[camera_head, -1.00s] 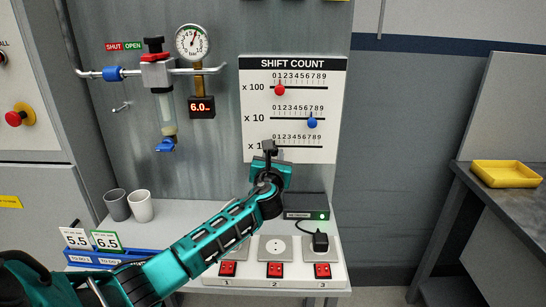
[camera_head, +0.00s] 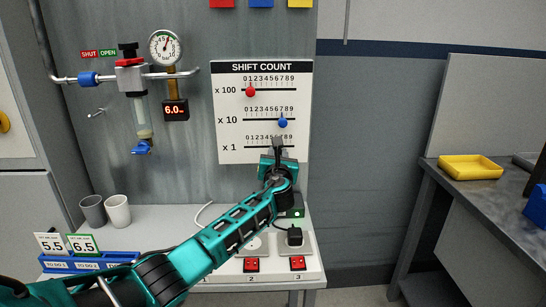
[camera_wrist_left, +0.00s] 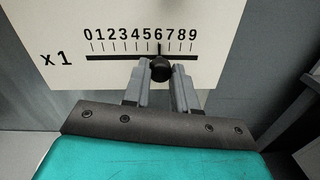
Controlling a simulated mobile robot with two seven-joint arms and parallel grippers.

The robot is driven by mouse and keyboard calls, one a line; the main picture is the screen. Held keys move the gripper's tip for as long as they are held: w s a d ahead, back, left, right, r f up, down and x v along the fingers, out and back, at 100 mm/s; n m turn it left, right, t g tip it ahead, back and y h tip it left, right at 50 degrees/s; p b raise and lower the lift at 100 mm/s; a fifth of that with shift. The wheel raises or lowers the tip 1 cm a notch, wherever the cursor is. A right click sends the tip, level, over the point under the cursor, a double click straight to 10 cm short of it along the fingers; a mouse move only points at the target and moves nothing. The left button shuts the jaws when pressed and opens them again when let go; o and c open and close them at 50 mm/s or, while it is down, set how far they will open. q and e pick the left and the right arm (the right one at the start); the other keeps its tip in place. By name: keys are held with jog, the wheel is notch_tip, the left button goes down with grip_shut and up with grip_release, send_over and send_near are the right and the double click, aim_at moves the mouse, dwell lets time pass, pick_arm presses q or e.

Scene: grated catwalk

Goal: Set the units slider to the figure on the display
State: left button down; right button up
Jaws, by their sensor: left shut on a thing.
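The units slider is a black knob (camera_wrist_left: 160,68) on the x 1 row of the white SHIFT COUNT board (camera_head: 230,150). In the left wrist view its pointer stands at about 6. My left gripper (camera_head: 278,145) is shut on this knob, with a finger on each side of it; the fingers also show in the left wrist view (camera_wrist_left: 160,84). In the head view the gripper hides the knob. A small display (camera_head: 175,110) under the round gauge reads 6.0 in red. My right gripper is not in view.
The red knob (camera_head: 250,91) stands near 1 on the x 100 row, the blue knob (camera_head: 283,123) near 7 on x 10. Two cups (camera_head: 118,211) and number cards (camera_head: 82,244) are at the bench's left. A yellow tray (camera_head: 470,167) sits on a side table.

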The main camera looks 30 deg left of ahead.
pick_arm(q)
jog(key=c, duration=0.9)
grip_release()
jog(key=shift+s, duration=0.15)
jog(key=p+v, duration=0.2)
jog(key=v, duration=1)
jog(key=shift+s+d, duration=0.2)
jog(key=shift+s, duration=0.05)
